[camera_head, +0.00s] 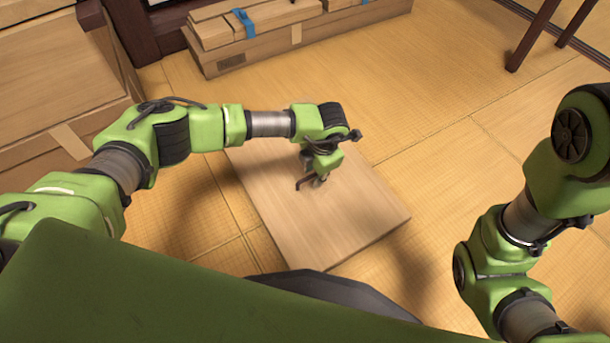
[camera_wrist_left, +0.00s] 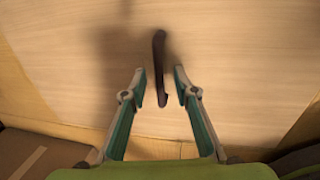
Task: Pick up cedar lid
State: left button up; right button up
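The cedar lid (camera_head: 355,225) is a broad, flat, pale wooden board lying low over the tatami in the middle of the head view. It also fills most of the left wrist view (camera_wrist_left: 235,50). A dark, narrow handle (camera_wrist_left: 159,65) stands out on its surface there. My left gripper (camera_head: 308,183) is over the lid in the head view. In the left wrist view its fingertips (camera_wrist_left: 160,74) are spread, one on each side of the handle, with gaps showing on both sides. My right arm shows at the right, but its gripper is out of frame.
A wooden chest (camera_head: 50,105) stands at the left, near my left arm. Long wooden boxes (camera_head: 300,40) with blue bands lie at the back. Dark furniture legs (camera_head: 532,35) stand at the upper right. The tatami (camera_head: 450,95) right of and behind the lid is clear.

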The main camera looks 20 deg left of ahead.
pick_arm(q)
grip_shut()
jog(key=shift+r, duration=0.2)
